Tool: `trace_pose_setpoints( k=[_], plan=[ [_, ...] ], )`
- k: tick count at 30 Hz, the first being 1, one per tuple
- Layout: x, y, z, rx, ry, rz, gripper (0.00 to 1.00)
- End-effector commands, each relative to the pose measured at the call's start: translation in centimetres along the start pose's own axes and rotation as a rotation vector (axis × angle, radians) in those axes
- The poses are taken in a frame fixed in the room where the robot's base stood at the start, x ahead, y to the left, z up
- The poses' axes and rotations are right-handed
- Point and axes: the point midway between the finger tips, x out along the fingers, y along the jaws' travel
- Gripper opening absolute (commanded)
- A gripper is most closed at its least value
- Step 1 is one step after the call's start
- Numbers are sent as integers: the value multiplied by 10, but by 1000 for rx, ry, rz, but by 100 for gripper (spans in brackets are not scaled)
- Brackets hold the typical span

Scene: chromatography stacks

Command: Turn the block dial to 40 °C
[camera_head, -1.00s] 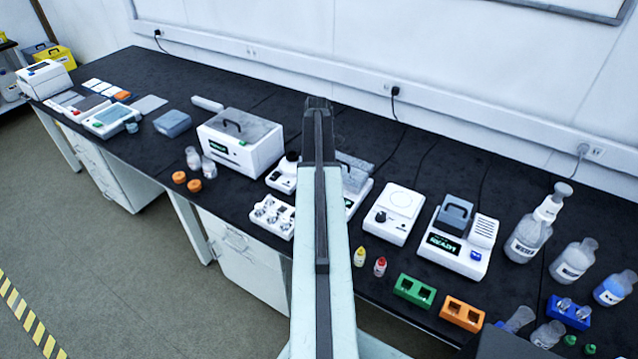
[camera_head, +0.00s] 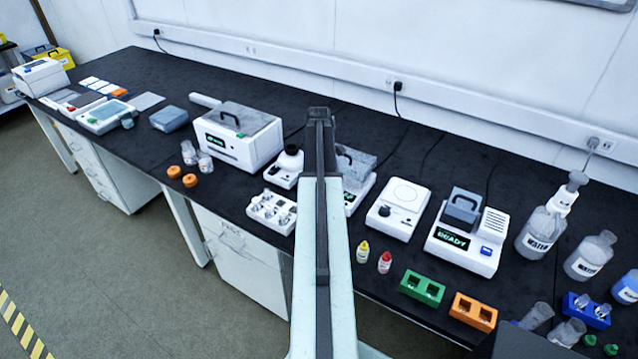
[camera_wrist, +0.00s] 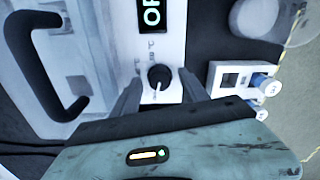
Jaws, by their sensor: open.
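The block dial (camera_wrist: 158,77) is a small black knob with a white pointer line, on a white panel in the wrist view. A dark display (camera_wrist: 152,12) with partly cut-off white letters is above it. My gripper (camera_wrist: 159,82) is open, with one finger on each side of the dial. I cannot tell whether the fingers touch it. The pointer aims down the picture, toward my palm; the scale marks are too small to read. In the head view the white heater block (camera_head: 352,200) is partly hidden behind my arm, and its dial and my fingers do not show.
A lid with a black handle (camera_wrist: 48,65) is left of the dial. A white vial rack (camera_wrist: 236,77) is close on the right. In the head view a white unit with a black knob (camera_head: 398,208) and a READY unit (camera_head: 467,243) stand right of my arm.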

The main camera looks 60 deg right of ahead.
Motion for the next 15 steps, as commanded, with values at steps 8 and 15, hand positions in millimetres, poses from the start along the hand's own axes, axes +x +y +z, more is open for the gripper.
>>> trace_pose_setpoints(
  k=[8,15],
  plan=[
    [-1,0,1,2,0,0,0],
    [-1,0,1,20,0,0,0]
  ],
)
